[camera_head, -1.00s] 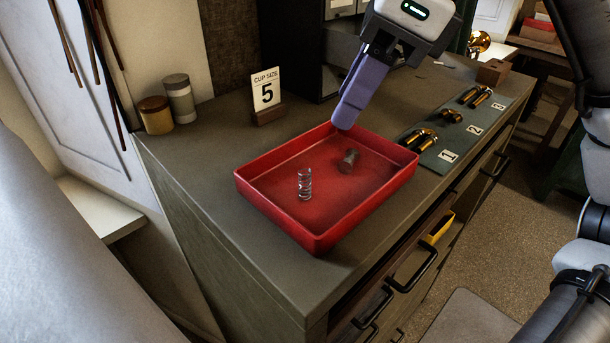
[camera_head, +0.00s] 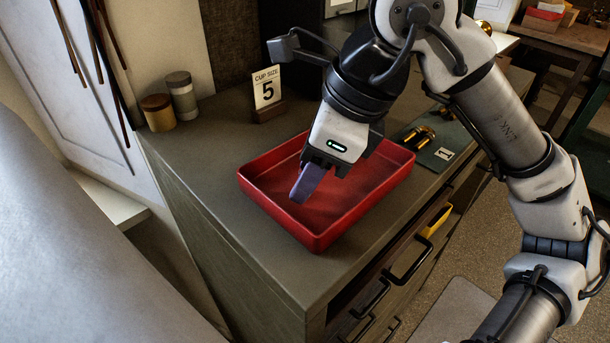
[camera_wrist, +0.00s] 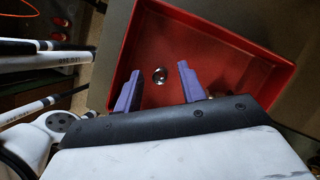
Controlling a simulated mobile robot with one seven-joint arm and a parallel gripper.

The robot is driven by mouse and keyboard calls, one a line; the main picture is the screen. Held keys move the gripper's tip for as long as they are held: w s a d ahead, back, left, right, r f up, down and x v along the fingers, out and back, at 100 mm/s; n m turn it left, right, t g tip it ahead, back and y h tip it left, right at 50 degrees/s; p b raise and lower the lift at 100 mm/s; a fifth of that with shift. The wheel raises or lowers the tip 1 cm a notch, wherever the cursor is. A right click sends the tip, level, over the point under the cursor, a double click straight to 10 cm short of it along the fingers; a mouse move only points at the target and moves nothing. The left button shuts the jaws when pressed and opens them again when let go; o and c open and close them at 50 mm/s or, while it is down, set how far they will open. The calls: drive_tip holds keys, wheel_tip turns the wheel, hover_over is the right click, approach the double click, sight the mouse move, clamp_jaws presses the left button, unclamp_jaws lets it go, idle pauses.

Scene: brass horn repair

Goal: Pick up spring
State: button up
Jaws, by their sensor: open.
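The spring (camera_wrist: 160,76) is a small shiny coil standing on the floor of the red tray (camera_head: 290,230). The wrist view looks down on its round end. My gripper (camera_head: 300,192) is open, with its purple fingers pointing down into the tray. In the wrist view the spring appears in the gap between the two fingertips (camera_wrist: 159,70), with nothing held. How far the tips are above it cannot be told. In the head view my gripper hides the spring.
The tray walls surround my fingers. A small piece beside the right finger is mostly hidden.

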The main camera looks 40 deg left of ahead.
clamp_jaws()
drive_tip(key=shift+r, duration=0.1)
idle(0.3)
wheel_tip(320, 180, up, 20)
drive_tip(key=b, duration=0.1)
idle(0.5)
